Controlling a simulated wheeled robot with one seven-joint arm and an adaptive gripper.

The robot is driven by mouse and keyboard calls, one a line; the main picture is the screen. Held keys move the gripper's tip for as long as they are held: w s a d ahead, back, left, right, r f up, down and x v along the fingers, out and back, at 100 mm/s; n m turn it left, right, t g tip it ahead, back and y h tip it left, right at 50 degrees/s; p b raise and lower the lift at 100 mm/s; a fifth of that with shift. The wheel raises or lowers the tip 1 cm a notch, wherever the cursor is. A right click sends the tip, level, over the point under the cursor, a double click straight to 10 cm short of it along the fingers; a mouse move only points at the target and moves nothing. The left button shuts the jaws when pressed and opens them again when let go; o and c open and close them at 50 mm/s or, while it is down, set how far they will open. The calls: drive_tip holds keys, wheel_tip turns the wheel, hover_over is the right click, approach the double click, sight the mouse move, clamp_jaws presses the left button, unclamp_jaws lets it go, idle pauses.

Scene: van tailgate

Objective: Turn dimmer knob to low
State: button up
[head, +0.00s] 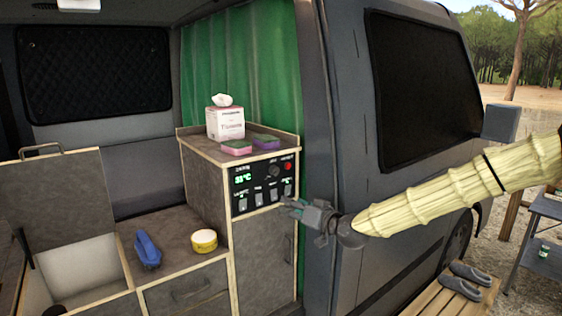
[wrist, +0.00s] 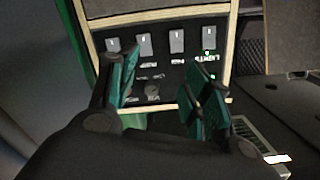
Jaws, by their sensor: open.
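The control panel (head: 256,189) is a black plate on the front of the cabinet, with a green number display and a row of light rocker switches. The dimmer knob (head: 274,171) is a small dark round knob in the panel's upper part, left of a red light. My gripper (head: 287,206) is in front of the panel's lower right, below the knob. In the wrist view the panel appears upside down, and the knob (wrist: 152,91) shows between the two teal fingers of my gripper (wrist: 166,72). The gripper is open and empty. I cannot tell the knob's setting.
A tissue box (head: 226,122), a pink sponge (head: 237,148) and a purple sponge (head: 267,142) stand on the cabinet top. A blue brush (head: 147,250) and a yellow round tin (head: 204,241) lie on the lower counter. The van's door pillar is close at right.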

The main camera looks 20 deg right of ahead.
drive_tip(key=t, duration=0.1)
approach(277, 171)
drive_tip(key=s, duration=0.2)
drive_tip(key=shift+p+x, duration=2.45)
drive_tip(key=shift+x, duration=2.7)
drive_tip(key=shift+d+r, duration=0.1)
drive_tip(key=shift+d, duration=0.1)
drive_tip(key=c, duration=1.1)
